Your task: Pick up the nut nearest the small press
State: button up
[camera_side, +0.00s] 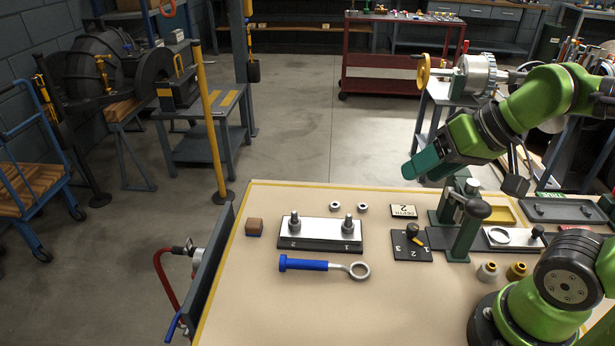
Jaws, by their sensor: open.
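Two small metal nuts lie on the beige table behind the silver plate. The right nut (363,208) is the nearer of them to the small green press (458,243). The left nut (335,207) lies a short way to its left. The press has a lever with a dark knob and stands right of the nuts. My gripper (409,173) is teal, open and raised above the table's back edge, up and to the right of the nuts. It touches neither of them. Its fingers are seen from the side and the gap between them is hard to see.
A silver plate (320,231) with two upright studs sits on a dark base in front of the nuts. A blue-handled ring tool (305,264) lies before it. A reddish-brown block (254,225) is at left. The "DEPTH 2" sign (404,211) and dark numbered block (411,247) stand between nuts and press.

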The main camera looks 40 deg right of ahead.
jog(key=shift+f, duration=0.1)
jog(key=n+g+h, duration=0.1)
jog(key=g+h, duration=0.1)
jog(key=g, duration=0.5)
send_over(363, 208)
jog(key=f, duration=1.8)
jog(key=shift+w+d, duration=0.3)
jog(key=shift+w, duration=0.1)
jog(key=shift+w+f, duration=0.1)
jog(key=shift+f, duration=2.95)
grip_shut()
